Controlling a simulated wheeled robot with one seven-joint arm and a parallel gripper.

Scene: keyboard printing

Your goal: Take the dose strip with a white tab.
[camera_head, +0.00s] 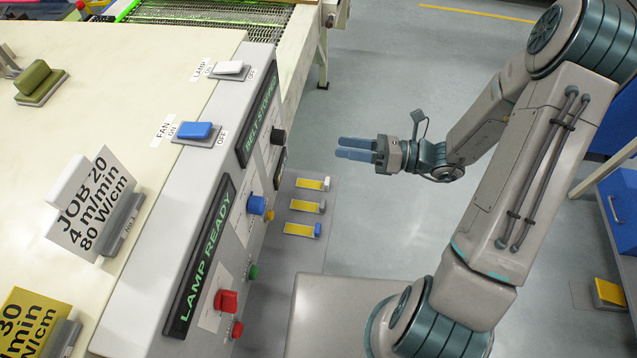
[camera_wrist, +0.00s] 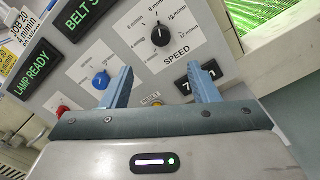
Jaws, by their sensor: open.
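Three yellow dose strips lie in a row on a grey shelf at the front of the machine in the head view. The far strip (camera_head: 310,184) has a white tab (camera_head: 326,184) at its right end. The middle strip (camera_head: 304,206) has a greyish tab, and the near strip (camera_head: 298,229) has a blue tab. My gripper (camera_head: 356,149) is open and empty, above and to the right of the far strip, with its blue fingers pointing left. In the wrist view my gripper (camera_wrist: 162,82) faces the control panel; I cannot make out the strips there.
The control panel (camera_head: 237,165) stands left of the strips, with a blue knob (camera_head: 257,205) and a red button (camera_head: 226,301). The wrist view shows a black speed knob (camera_wrist: 160,36). A conveyor belt (camera_head: 215,47) is at the back. Open floor lies behind my gripper.

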